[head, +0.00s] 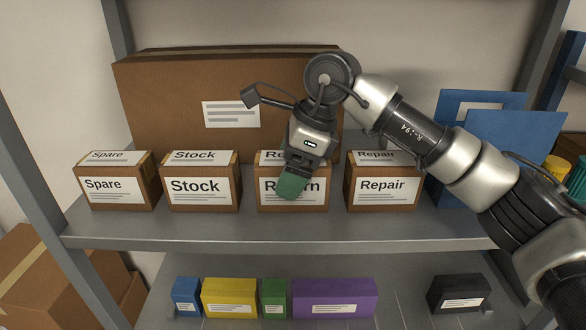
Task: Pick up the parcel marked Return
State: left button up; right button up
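The Return parcel (319,200) is a small brown box with a white label, standing on the upper shelf between the Stock and Repair boxes. My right gripper (292,187) comes in from the right and hangs over it, pointing down. My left gripper is out of view.
The Spare (112,200), Stock (200,203) and Repair (383,202) boxes share the shelf (270,230). A large brown carton (170,105) stands behind. Blue folders (515,140) are at right. Coloured boxes, including a purple one (335,305), sit on the lower shelf.

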jog(key=shift+a+f, duration=0.1)
jog(key=shift+f, duration=0.15)
jog(key=shift+f+b, duration=0.1)
jog(key=shift+b, duration=0.2)
jog(key=c, duration=1.1)
jog(key=shift+c, duration=0.2)
